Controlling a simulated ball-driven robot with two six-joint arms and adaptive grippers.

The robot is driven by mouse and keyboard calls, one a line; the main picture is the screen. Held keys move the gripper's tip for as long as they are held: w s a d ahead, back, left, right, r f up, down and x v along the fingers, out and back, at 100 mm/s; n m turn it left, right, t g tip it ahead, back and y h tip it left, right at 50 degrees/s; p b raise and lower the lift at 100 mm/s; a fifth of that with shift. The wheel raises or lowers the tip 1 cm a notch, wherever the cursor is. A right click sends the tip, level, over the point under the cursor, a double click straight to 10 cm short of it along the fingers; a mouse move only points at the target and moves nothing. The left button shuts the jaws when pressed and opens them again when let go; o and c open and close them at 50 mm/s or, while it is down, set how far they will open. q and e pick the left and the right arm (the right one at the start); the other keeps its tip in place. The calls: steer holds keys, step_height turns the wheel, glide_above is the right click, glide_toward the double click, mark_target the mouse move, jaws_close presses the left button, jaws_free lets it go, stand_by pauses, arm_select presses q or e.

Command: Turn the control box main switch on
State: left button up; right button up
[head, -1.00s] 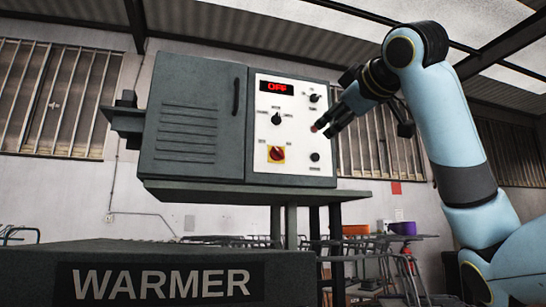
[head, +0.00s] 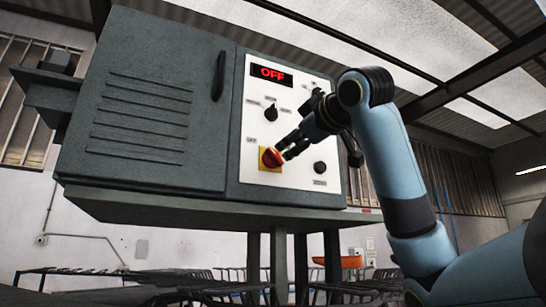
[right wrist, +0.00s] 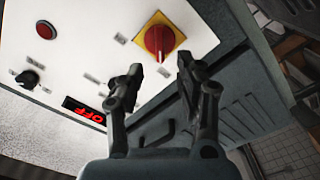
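The grey control box (head: 150,110) stands on a stand, its white panel (head: 300,110) facing me. The main switch, a red rotary knob on a yellow plate, is low on the panel in the head view (head: 269,158). It also shows in the right wrist view (right wrist: 158,40), ahead of the fingers. The display (head: 271,75) reads OFF in red. My right gripper (head: 288,150) is at the switch in the head view. In the right wrist view its fingers (right wrist: 160,75) are apart with nothing between them, just short of the knob. My left gripper is not in view.
A black selector knob (head: 271,113) sits above the switch. Metal racks and an orange container (head: 338,262) stand behind and below.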

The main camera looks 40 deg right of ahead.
mark_target(276, 156)
steer(key=p+x, duration=0.2)
steer(key=x, duration=0.5)
steer(key=shift+w, duration=0.35)
steer(key=shift+w+d+p, duration=0.15)
steer(key=shift+w+p, duration=0.15)
steer(key=shift+p, duration=0.05)
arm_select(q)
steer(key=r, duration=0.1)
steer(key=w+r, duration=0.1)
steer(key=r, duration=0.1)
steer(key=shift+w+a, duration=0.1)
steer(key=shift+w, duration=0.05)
arm_select(e)
steer(key=shift+c, duration=0.3)
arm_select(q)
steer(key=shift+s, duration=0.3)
arm_select(e)
jaws_close()
